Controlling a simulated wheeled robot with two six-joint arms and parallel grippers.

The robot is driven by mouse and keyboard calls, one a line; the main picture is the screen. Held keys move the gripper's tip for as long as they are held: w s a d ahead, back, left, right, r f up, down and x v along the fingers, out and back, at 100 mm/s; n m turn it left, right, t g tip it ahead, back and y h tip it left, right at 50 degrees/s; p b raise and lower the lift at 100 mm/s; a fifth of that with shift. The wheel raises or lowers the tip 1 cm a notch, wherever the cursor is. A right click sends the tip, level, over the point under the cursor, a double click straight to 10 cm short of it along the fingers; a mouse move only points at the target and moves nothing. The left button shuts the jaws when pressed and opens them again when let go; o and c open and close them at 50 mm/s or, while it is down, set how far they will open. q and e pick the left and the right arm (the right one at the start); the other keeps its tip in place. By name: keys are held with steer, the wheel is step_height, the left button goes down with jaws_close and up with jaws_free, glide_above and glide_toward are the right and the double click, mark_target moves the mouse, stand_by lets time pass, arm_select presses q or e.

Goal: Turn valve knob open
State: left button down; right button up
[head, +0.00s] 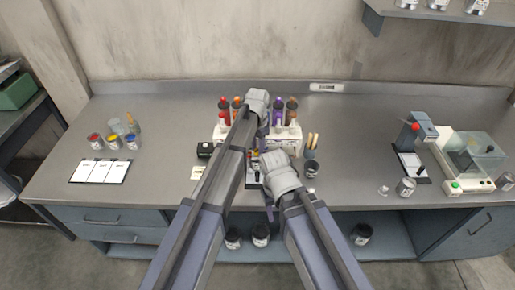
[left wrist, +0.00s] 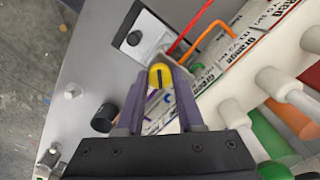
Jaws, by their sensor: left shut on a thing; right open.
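The valve knob (left wrist: 160,77) is yellow with a dark stripe across its face, in the upper middle of the left wrist view. My left gripper (left wrist: 160,80) has a purple finger on each side of the knob and is shut on it. In the head view my left gripper (head: 262,132) is over the middle of the bench, and its fingertips are mostly hidden by my arms. My right gripper (head: 270,200) is open, lower in the picture near the bench's front edge, largely hidden by its own wrist.
The bench (head: 150,185) has free room left of centre.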

arm_select(q)
steer(key=n, duration=0.4)
steer(key=shift+n, duration=2.8)
steer(key=c, duration=0.5)
jaws_free()
steer(key=shift+c, duration=0.2)
steer(key=shift+r, duration=0.15)
step_height(320, 180, up, 8)
steer(key=p, duration=0.8)
steer(key=shift+f, duration=0.2)
